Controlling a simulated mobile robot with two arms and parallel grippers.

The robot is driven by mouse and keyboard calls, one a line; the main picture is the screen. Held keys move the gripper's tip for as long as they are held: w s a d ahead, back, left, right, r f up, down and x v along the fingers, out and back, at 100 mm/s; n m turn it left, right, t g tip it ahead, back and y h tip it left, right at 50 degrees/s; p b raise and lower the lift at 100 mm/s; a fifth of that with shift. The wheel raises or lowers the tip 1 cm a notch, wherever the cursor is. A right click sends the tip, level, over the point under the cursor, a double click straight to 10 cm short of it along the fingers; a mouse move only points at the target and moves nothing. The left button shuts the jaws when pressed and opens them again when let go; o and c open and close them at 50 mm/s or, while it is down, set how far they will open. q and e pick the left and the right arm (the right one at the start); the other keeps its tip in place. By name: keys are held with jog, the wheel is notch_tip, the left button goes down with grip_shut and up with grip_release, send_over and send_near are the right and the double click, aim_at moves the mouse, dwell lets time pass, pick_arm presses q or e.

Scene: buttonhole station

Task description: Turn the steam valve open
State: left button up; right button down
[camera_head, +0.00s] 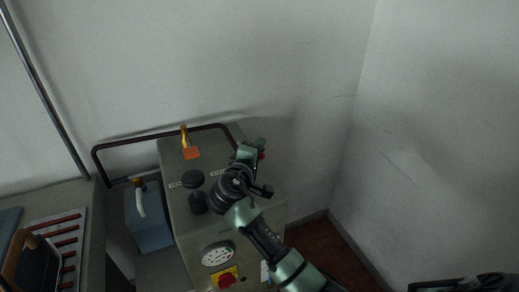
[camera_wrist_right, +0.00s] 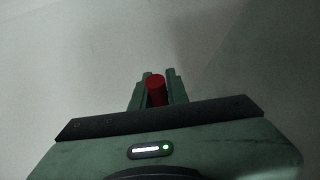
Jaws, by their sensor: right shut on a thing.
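The grey-green machine (camera_head: 210,228) stands against the back wall. A small red handle (camera_head: 262,156) shows at its top right, mostly hidden by my right gripper (camera_head: 257,148). In the right wrist view, the handle's red cylindrical end (camera_wrist_right: 156,91) sits between the two green fingers of the right gripper (camera_wrist_right: 157,82), which are shut on it. I take this to be the steam valve's handle; its body and how far it is turned are hidden.
A gauge (camera_head: 217,254) and red button (camera_head: 227,281) are in front. A blue container (camera_head: 150,225) stands left.

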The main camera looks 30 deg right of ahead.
pick_arm(q)
jog(key=shift+a+f, duration=0.25)
jog(key=shift+a, duration=0.05)
pick_arm(e)
jog(key=shift+s+a+m+g, duration=0.15)
jog(key=shift+m+g, duration=0.25)
jog(key=c, duration=1.4)
grip_release()
jog(key=shift+h, duration=0.3)
jog(key=b+v, duration=0.1)
jog(key=v, duration=0.6)
jog(key=shift+b, duration=0.4)
pick_arm(q)
jog(key=shift+f, duration=0.85)
pick_arm(e)
jog(key=shift+s+a, duration=0.2)
jog(key=shift+a, duration=0.1)
